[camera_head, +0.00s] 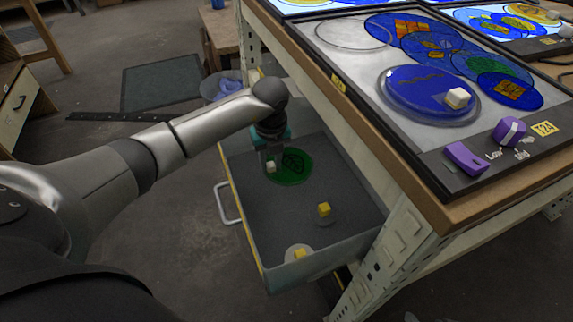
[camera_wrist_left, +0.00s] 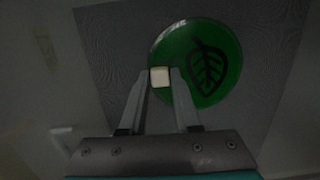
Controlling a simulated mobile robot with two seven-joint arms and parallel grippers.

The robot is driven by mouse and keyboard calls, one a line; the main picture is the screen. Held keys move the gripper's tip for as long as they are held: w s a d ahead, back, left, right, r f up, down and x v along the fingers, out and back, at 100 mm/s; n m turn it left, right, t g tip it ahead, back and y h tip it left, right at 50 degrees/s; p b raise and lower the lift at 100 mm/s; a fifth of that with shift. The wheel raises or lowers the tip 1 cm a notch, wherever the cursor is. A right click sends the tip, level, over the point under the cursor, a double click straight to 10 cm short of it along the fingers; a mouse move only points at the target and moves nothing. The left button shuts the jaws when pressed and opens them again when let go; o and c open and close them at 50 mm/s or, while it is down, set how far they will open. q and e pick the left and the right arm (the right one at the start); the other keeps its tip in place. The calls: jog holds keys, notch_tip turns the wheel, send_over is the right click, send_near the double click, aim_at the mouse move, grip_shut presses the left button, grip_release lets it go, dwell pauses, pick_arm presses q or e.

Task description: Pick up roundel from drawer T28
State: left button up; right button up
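The drawer (camera_head: 310,245) is pulled out below the bench top, and its grey floor shows. A green roundel (camera_head: 289,178) with a dark leaf drawing and a small pale cube knob (camera_head: 271,167) lies at its far end. It also shows in the left wrist view (camera_wrist_left: 222,60). My left gripper (camera_head: 268,155) points down into the drawer over the roundel's left side. In the wrist view its fingertips (camera_wrist_left: 160,78) flank the knob closely with no clear gap. The roundel looks flat on the drawer floor. My right gripper is out of view.
Two yellow knobs (camera_head: 324,209) (camera_head: 300,254) stand on clear or pale pieces in the drawer's nearer part. The bench edge (camera_head: 370,140) overhangs the drawer's right side. A light panel with blue roundels (camera_head: 415,92) lies on the bench. A handle (camera_head: 224,204) sticks out left.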

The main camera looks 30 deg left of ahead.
pick_arm(q)
grip_shut()
dwell(0.9)
